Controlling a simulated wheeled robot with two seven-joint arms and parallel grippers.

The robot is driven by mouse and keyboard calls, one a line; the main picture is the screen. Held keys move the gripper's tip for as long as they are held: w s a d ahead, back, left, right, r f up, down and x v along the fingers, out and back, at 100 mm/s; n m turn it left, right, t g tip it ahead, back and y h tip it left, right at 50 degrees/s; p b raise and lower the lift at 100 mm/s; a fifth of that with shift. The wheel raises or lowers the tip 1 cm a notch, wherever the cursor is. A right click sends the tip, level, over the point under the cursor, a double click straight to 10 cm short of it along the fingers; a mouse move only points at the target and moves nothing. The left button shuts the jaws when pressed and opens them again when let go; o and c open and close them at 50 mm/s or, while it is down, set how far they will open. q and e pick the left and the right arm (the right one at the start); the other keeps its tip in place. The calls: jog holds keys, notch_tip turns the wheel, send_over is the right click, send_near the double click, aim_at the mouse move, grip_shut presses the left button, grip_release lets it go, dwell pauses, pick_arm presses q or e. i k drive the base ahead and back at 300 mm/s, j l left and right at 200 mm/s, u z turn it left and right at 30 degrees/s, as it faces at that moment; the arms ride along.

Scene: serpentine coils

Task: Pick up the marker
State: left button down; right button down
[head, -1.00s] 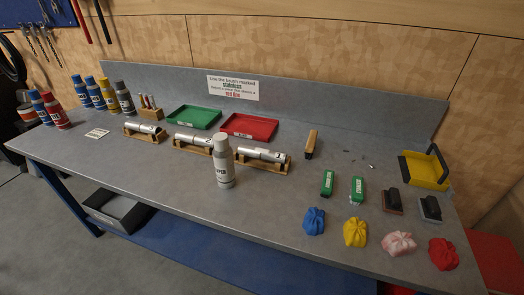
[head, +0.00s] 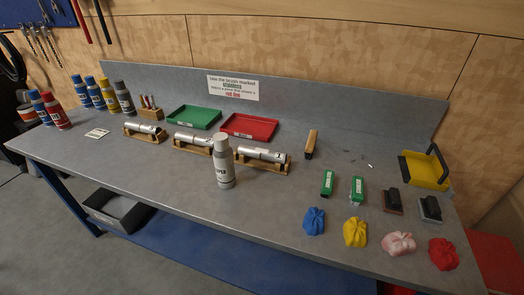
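A small wooden block holder (head: 150,114) with several thin upright pens or markers (head: 147,101) stands at the back left of the bench, left of the green tray. They are too small for me to tell which is a marker. A tiny whitish stick (head: 370,166) lies on the bench at the right, and I cannot tell what it is. Neither of my grippers is in view.
A grey-white spray can (head: 223,162) stands near the front middle. Metal cylinders lie on wooden cradles (head: 262,167) behind it. Green (head: 193,106) and red (head: 251,117) trays lie at the back. Cloths, brushes and a yellow dustpan (head: 424,171) are at the right.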

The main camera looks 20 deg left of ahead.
aim_at(140, 94)
jog(key=j, duration=0.5)
jog(key=i+j+u, duration=0.15)
jog(key=j, duration=0.8)
jog(key=i+j+u, duration=0.1)
jog(key=j, duration=0.35)
jog(key=i+j+u, duration=0.1)
jog(key=j, duration=0.4)
jog(key=i+j, duration=0.15)
jog(key=j, duration=0.3)
jog(key=i+j+u, duration=0.1)
jog(key=j, duration=0.35)
jog(key=i+j+u, duration=0.1)
jog(key=j, duration=0.35)
jog(key=z, duration=1.9)
jog(key=u, duration=1.9)
jog(key=i, duration=0.05)
